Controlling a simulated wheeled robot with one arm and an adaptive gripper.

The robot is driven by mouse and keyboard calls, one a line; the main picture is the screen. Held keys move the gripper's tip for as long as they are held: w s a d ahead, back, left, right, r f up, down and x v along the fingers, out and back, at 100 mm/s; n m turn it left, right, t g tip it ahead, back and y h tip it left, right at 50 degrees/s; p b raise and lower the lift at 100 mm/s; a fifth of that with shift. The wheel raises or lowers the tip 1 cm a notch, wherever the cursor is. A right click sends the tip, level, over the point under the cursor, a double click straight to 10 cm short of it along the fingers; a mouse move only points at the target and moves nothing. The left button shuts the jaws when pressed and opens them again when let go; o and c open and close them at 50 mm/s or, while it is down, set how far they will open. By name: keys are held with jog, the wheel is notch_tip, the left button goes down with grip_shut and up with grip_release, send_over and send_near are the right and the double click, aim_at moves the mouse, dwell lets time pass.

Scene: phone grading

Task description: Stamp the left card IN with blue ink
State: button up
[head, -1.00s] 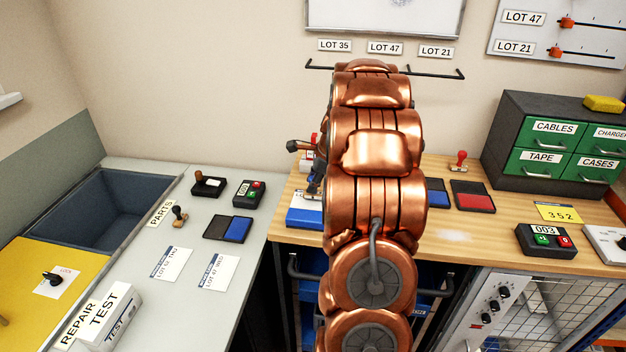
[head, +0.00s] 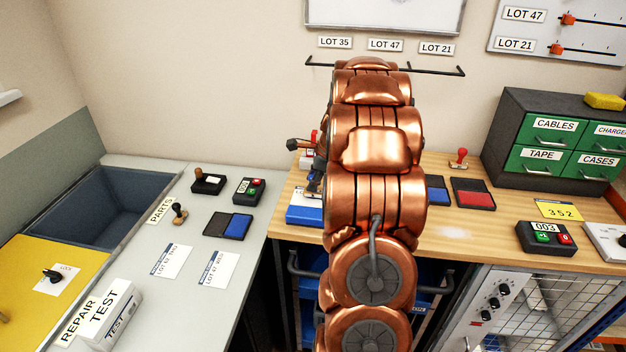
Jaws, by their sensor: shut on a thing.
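The left card (head: 171,261), a white slip with a blue top edge, lies on the grey counter. A similar right card (head: 219,270) lies beside it. A blue ink pad (head: 238,226) with its dark lid open lies above the cards. Another blue pad (head: 438,193) is on the wooden bench, partly behind my arm. A black stamp with a brown knob (head: 180,213) stands on the counter. My gripper (head: 315,183) is over the wooden bench, near a white and blue box (head: 304,213), mostly hidden by my copper arm. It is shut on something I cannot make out.
A red pad (head: 473,197) and a red-handled stamp (head: 459,158) are right of my arm. Small counters with buttons (head: 249,191) stand on both surfaces. A TEST box (head: 111,312) and a sunken bin (head: 105,212) border the grey counter. A gap separates counter and bench.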

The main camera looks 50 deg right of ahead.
jog(key=shift+f, duration=0.45)
dwell(0.9)
jog(key=shift+r, duration=0.1)
jog(key=shift+r+p, duration=2.05)
jog(key=shift+r, duration=1.35)
jog(key=shift+a, duration=0.1)
